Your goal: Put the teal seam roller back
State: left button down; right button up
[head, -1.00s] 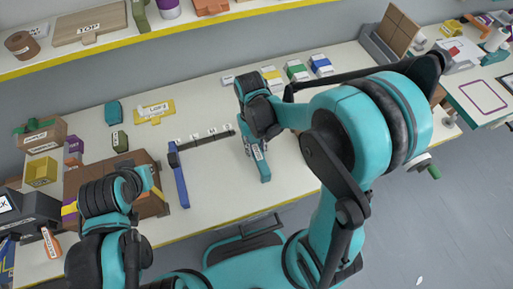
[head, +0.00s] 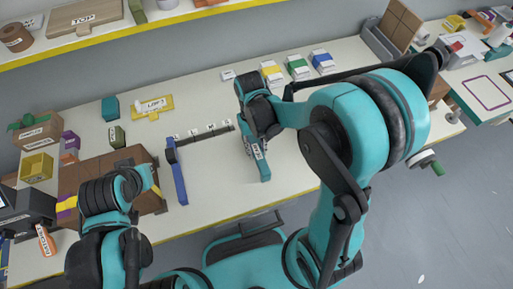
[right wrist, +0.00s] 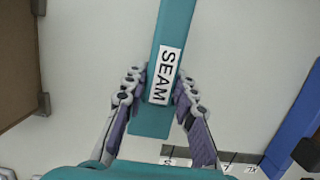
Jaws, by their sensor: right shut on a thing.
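The teal seam roller (head: 264,168) carries a white SEAM label and is in my right gripper (head: 254,146), over the front middle of the table. In the right wrist view the two fingers (right wrist: 158,95) close on both sides of its labelled handle (right wrist: 176,28). The roller's far end is cut off by the top edge there, and its holding place cannot be made out. My left arm is at the lower left over a brown box; its fingertips are not clear.
A dark strip with white size tags (head: 208,133) and a blue bar (head: 179,180) lie left of the roller. A yellow piece (head: 153,107), a teal block (head: 110,108) and coloured boxes (head: 297,68) stand farther back. The white table (head: 215,195) is clear around the roller.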

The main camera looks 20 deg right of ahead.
aim_at(256, 143)
jog(key=shift+f, duration=0.25)
jog(key=o, duration=1.1)
jog(key=shift+r, duration=0.15)
jog(key=v, duration=1.1)
jog(key=shift+w+r, duration=0.15)
jog(key=shift+r, duration=0.2)
jog(key=s+d+t, duration=0.1)
jog(key=s+t, duration=0.1)
jog(key=t, duration=0.1)
jog(key=s+d+t, duration=0.2)
jog(key=t, duration=0.1)
jog(key=s+d+r+t, duration=0.1)
jog(key=s+t, duration=0.1)
jog(key=t, duration=0.1)
jog(key=shift+s+d+t, duration=0.1)
jog(key=shift+d+t, duration=0.15)
jog(key=shift+t, duration=0.05)
